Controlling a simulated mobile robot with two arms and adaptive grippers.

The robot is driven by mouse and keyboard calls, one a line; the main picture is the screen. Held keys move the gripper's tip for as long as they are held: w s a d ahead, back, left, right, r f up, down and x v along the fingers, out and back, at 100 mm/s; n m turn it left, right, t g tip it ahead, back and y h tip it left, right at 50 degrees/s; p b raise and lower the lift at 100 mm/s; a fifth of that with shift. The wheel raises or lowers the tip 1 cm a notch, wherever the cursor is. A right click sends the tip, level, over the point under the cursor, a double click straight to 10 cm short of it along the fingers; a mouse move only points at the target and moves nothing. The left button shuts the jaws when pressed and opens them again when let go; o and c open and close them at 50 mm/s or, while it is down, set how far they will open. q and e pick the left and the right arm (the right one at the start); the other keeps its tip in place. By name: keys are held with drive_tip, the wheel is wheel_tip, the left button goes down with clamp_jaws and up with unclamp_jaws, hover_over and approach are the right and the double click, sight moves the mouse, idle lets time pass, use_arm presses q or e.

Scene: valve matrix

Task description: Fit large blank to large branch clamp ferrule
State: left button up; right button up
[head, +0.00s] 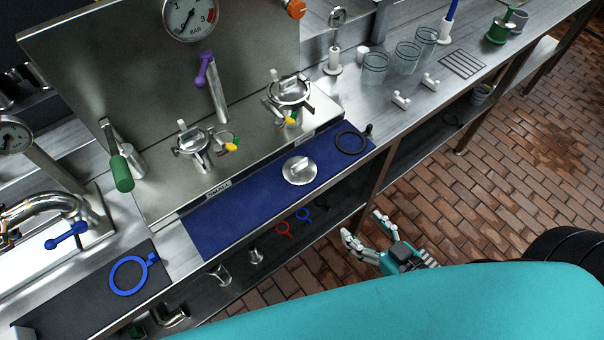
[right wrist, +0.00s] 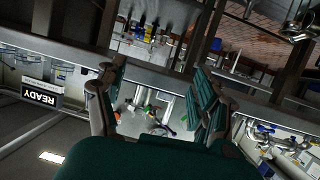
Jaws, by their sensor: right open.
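A round metal blank (head: 299,171) with a raised grip lies on the blue mat (head: 225,222). Two branch ferrules with open-looking clamps stand on the steel panel behind the mat: a left one (head: 194,146) and a right one (head: 288,92). My right gripper (head: 362,229) is open and empty, over the brick floor in front of the bench, right of and below the blank. Its spread fingers also show in the right wrist view (right wrist: 158,95). My left gripper is not in view.
A black ring gasket (head: 350,142) lies at the mat's right end. A blue ring (head: 128,276) lies on a dark mat at left. Glass beakers (head: 375,69) and white fittings (head: 401,98) stand farther right. Red and blue rings hang under the bench edge (head: 283,229).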

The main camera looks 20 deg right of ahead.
drive_tip(key=a+r+t+y, duration=0.15)
drive_tip(key=a+r, duration=0.25)
drive_tip(key=r, duration=0.5)
drive_tip(key=p, duration=0.1)
approach(299, 162)
drive_tip(key=shift+n+y, duration=0.25)
drive_tip(key=shift+n, duration=0.15)
drive_tip(key=x, duration=0.4)
drive_tip(key=shift+w+d+f, duration=0.2)
drive_tip(key=shift+w, duration=0.2)
drive_tip(key=p+x, duration=0.1)
drive_tip(key=x, duration=0.4)
drive_tip(key=shift+s+a+p, duration=0.1)
drive_tip(key=shift+a+p, duration=0.05)
drive_tip(key=shift+p, duration=0.15)
drive_tip(key=shift+w, duration=0.25)
drive_tip(key=shift+s, duration=0.1)
drive_tip(key=shift+c, duration=0.4)
drive_tip(key=c, duration=1.3)
drive_tip(key=shift+c, duration=0.2)
